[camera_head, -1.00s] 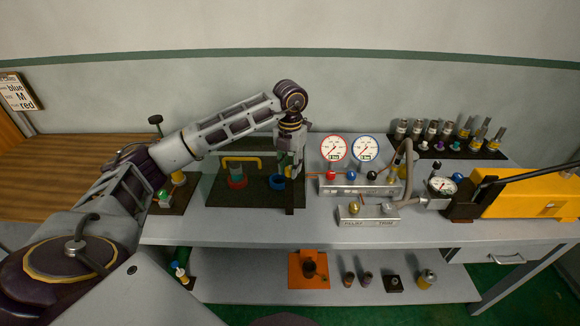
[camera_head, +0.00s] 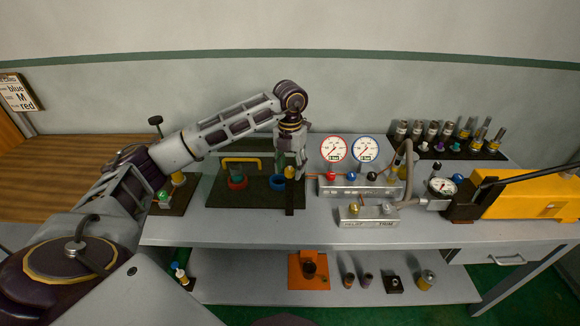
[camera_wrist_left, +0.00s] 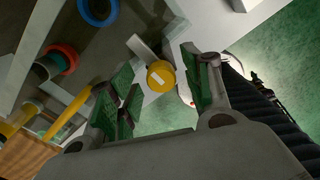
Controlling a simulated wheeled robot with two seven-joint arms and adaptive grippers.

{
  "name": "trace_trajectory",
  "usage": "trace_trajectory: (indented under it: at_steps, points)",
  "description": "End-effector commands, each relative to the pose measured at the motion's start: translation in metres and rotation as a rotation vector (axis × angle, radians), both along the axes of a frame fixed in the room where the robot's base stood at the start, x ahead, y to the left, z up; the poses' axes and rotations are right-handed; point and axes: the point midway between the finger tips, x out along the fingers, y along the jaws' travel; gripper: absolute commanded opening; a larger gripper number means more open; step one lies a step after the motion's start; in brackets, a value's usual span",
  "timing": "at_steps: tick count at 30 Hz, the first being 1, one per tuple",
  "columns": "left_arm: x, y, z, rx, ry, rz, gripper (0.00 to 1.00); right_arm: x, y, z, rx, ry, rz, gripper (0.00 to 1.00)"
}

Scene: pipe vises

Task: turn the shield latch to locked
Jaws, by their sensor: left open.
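The latch appears to be a yellow round knob (camera_head: 289,172) atop a dark post (camera_head: 289,200) at the right front of the dark vise board (camera_head: 218,196). In the left wrist view the yellow knob (camera_wrist_left: 160,76) carries a short white bar. My left gripper (camera_head: 301,172) is close beside the knob, on its right in the head view. In the left wrist view my left gripper (camera_wrist_left: 163,92) is open and empty, with green pads apart and the knob seen between them. I cannot tell any contact. My right gripper is not in view.
A gauge panel (camera_head: 345,190) stands just right of the gripper. The bench front (camera_head: 250,229) is clear.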

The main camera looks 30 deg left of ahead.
Motion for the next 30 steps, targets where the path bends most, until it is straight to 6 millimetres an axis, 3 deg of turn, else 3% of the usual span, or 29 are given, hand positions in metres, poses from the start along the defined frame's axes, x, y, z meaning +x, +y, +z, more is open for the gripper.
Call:
trace_trajectory:
  at_steps: [11,30]
  points:
    - [0.000,0.000,0.016,-0.001,-0.001,-0.001,0.49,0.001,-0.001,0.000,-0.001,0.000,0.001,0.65]
    - [0.001,0.000,0.094,-0.001,-0.002,0.000,0.49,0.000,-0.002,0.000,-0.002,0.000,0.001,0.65]
